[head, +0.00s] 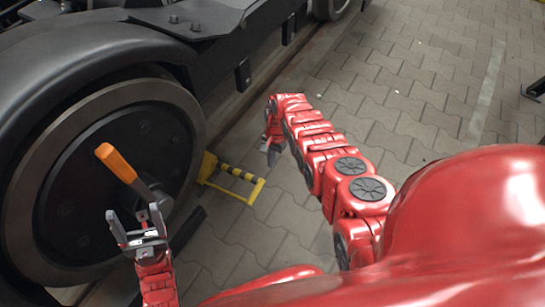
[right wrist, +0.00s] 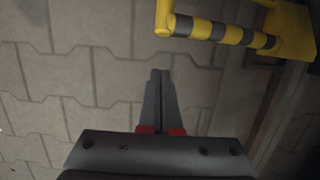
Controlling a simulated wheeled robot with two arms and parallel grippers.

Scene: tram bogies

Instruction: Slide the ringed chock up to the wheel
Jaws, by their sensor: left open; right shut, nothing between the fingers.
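The large dark wheel (head: 100,180) with its steel rim fills the left of the head view. A yellow chock (head: 208,166) with a black-and-yellow striped bar stands on the floor at the wheel's right side; I cannot tell whether it touches the wheel. In the right wrist view, the chock's striped bar (right wrist: 215,29) and yellow body (right wrist: 290,30) are at the top right. My right gripper (head: 272,148) is shut and empty, beyond the chock's bar and apart from it; its closed fingers (right wrist: 160,75) point at bare paving. My left gripper (head: 135,222) is open, in front of the wheel.
An orange-handled tool (head: 117,162) shows in front of the wheel hub, its grey end by my left gripper; contact is unclear. A rail (head: 252,100) runs along the floor beside the bogie frame (head: 222,50). Grey paving (head: 400,70) to the right is mostly clear.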

